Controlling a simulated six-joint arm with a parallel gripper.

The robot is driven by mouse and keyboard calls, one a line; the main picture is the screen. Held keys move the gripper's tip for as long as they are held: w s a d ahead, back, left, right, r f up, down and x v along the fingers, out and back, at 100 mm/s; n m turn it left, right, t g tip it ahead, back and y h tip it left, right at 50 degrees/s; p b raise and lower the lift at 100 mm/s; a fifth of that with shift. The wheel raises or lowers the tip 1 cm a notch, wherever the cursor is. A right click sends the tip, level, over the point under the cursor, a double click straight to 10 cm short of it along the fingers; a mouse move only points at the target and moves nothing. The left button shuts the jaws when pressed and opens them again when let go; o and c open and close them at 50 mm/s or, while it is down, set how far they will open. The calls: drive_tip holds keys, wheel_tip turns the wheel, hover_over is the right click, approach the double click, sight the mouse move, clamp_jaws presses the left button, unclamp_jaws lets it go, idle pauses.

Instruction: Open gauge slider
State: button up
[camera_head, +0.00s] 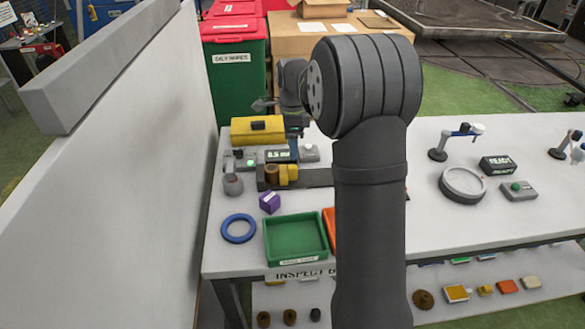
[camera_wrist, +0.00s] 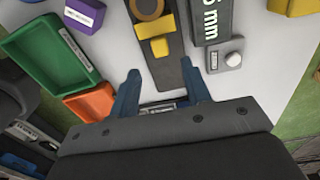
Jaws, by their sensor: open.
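The gauge has a dark rail (camera_head: 318,178) lying on the white table. The yellow slider (camera_head: 288,173) sits on the rail beside a brown round part (camera_head: 271,174); they appear to touch or nearly touch. In the wrist view the yellow slider (camera_wrist: 154,28) is ahead of my gripper, with the round part (camera_wrist: 147,8) beyond it. My gripper (camera_wrist: 160,84) is open and empty, its blue fingers spread either side of the bare rail end. The gauge display (camera_head: 278,155) reads in mm.
A green tray (camera_head: 296,237), purple block (camera_head: 269,202) and blue ring (camera_head: 238,228) stand in front of the gauge. An orange tray (camera_wrist: 91,103) is left of my fingers. A yellow box (camera_head: 257,130) is behind. A pale wall (camera_head: 140,150) rises at left.

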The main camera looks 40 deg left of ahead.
sight(293, 166)
wheel_tip(293, 166, down, 9)
idle(0.3)
clamp_jaws()
